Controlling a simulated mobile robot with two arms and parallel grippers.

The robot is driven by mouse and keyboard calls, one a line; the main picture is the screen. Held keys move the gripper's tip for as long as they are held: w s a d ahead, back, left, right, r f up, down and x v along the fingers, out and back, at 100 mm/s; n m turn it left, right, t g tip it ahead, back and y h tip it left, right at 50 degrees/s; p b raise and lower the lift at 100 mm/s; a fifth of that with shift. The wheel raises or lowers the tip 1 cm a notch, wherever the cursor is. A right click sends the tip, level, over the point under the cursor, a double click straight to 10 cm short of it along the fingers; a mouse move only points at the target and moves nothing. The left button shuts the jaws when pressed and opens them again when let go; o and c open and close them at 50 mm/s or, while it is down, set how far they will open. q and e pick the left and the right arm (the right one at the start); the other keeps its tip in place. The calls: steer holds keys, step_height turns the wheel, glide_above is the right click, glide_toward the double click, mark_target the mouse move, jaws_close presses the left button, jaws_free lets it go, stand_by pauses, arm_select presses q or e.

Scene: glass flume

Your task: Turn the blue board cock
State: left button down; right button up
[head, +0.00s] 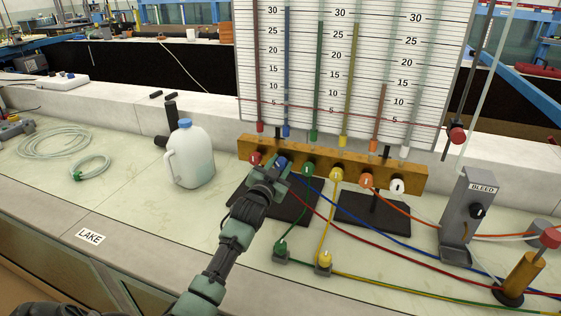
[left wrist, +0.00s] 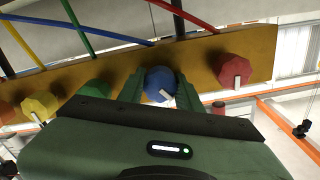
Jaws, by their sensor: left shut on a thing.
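The blue board cock (left wrist: 159,84) is a round blue knob with a white mark, on the front of a brass-coloured bar. In the head view the blue cock (head: 281,161) is largely covered by my left gripper (head: 275,168). In the left wrist view my left gripper (left wrist: 160,90) has one finger on each side of the blue knob and is shut on it. The white mark on the knob is tilted. My right gripper is not in view.
The brass bar (head: 405,176) also carries a dark red cock (head: 256,158), a green one (head: 309,169), yellow (head: 337,174), orange (head: 367,181) and white (head: 397,186). A gauge board (head: 350,60) stands behind. A white jug (head: 193,155) stands left. Coloured hoses cross the right bench.

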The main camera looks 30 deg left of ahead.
arm_select(q)
steer(key=n+p, duration=0.2)
steer(key=n, duration=0.3)
steer(key=shift+n, duration=0.3)
steer(key=n+p, duration=0.1)
steer(key=n, duration=0.3)
steer(key=shift+f, duration=0.1)
steer(key=shift+n, duration=0.6)
steer(key=c, duration=1)
jaws_free()
steer(key=shift+o, duration=0.2)
